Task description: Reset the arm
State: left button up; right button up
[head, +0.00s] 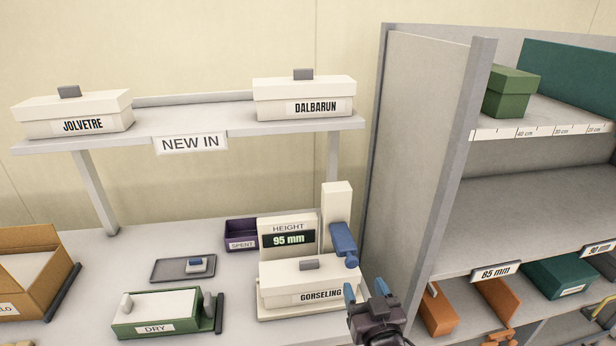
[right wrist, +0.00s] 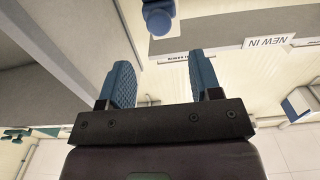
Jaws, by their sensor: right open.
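My right gripper (head: 366,289) is at the lower middle of the head view, just right of the white GORSELING box (head: 285,290). Its two blue fingers stand apart with nothing between them. The right wrist view shows the open gripper (right wrist: 163,82) too, with blue textured fingers and an empty gap. The GORSELING box sits on the height gauge (head: 288,238), whose display reads 95 mm. My left gripper is not in the head view.
White JOLVETRE (head: 82,126) and DALBARUN (head: 312,108) boxes stand on the NEW IN shelf (head: 192,119). A grey rack panel (head: 420,150) rises close to the right of my gripper. A DRY tray (head: 155,328), a dark tray (head: 170,275) and a purple SPENT bin (head: 241,245) lie left.

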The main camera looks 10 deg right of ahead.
jog(key=s+d+f+g, duration=0.3)
jog(key=s+d+f, duration=0.2)
jog(key=s+f, duration=0.3)
jog(key=s+d+f+g, duration=0.3)
jog(key=s+d+f, duration=0.2)
jog(key=s+f, duration=0.3)
jog(key=shift+s+d+f+n+h, duration=0.2)
jog(key=shift+s+n+h, duration=0.15)
jog(key=shift+s, duration=0.2)
